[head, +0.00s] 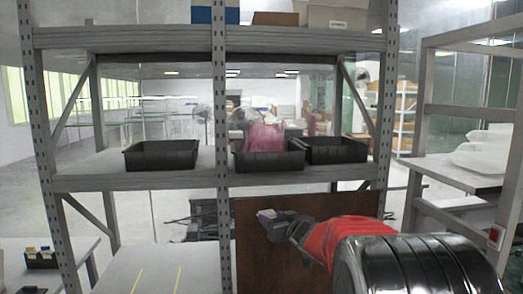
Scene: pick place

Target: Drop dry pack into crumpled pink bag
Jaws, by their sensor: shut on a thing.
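A crumpled pink bag (264,137) sits in the middle black bin on the shelf and sticks up above its rim. My gripper (270,217) is in front of the rack, below the shelf that holds the bins and lower than the bag. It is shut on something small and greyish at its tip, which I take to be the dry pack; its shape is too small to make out. The gripper points to the left, apart from the bag and the bin.
The middle black bin (270,162) stands between a left bin (162,156) and a right bin (335,151). The shelf edge (130,183) and a grey upright (221,120) lie near it. A brown panel (252,262) stands behind my gripper.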

